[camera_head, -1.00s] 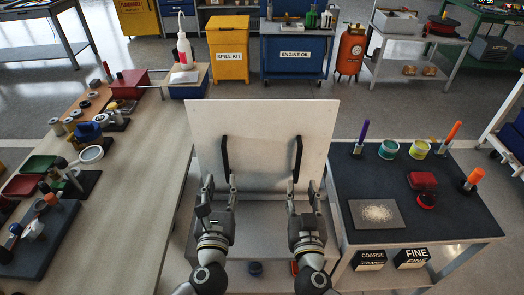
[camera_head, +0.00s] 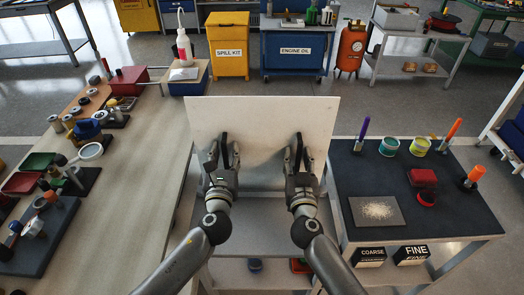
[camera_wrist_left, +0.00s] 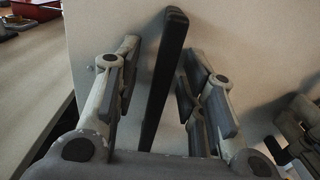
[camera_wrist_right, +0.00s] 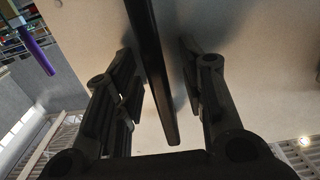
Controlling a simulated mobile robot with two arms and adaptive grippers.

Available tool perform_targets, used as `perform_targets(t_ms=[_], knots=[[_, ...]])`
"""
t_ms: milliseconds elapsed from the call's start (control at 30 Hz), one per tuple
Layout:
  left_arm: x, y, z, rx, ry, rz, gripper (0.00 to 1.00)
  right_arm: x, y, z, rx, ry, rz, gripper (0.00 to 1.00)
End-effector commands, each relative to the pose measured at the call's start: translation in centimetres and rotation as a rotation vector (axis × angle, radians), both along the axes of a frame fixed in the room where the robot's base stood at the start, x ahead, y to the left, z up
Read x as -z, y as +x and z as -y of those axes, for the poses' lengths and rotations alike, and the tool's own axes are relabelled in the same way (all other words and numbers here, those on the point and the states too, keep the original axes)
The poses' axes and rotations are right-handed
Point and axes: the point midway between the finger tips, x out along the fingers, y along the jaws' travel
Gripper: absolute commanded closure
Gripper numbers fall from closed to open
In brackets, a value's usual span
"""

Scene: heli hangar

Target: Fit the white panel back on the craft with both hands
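The white panel (camera_head: 262,118) stands upright on a grey stand (camera_head: 262,211) between the two benches. It has two black handles, a left one (camera_head: 225,143) and a right one (camera_head: 299,143). My left gripper (camera_head: 222,158) is open, with its fingers on either side of the left handle; the left wrist view shows this handle (camera_wrist_left: 166,75) with gaps beside it. My right gripper (camera_head: 300,158) is open around the right handle, and the right wrist view shows that handle (camera_wrist_right: 150,65) between the spread fingers. The craft cannot be made out in these frames.
A long bench (camera_head: 130,205) with parts and tools runs along the left. A dark-topped bench (camera_head: 450,215) with jars, markers and a grit sheet is on the right. Behind the panel are a yellow spill kit bin (camera_head: 228,52), a blue engine oil cabinet (camera_head: 292,51) and open floor.

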Motion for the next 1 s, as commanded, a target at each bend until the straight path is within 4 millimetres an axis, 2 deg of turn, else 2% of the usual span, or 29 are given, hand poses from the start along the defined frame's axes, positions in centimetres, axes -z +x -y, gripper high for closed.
perform_targets(t_ms=[267,500,567,1000], knots=[[0.02,0.06,0.00,0.000,0.000,0.000,0.64,0.01,0.06,0.00,0.000,0.000,0.000,0.64],[0.02,0.04,0.00,0.000,0.000,0.000,0.95,0.02,0.05,0.01,0.000,0.000,0.000,0.95],[0.02,0.04,0.00,0.000,0.000,0.000,1.00,0.02,0.04,0.01,0.000,0.000,0.000,1.00],[0.04,0.03,-0.03,-0.001,0.001,-0.001,1.00,0.03,0.04,0.05,0.001,-0.001,-0.001,1.00]])
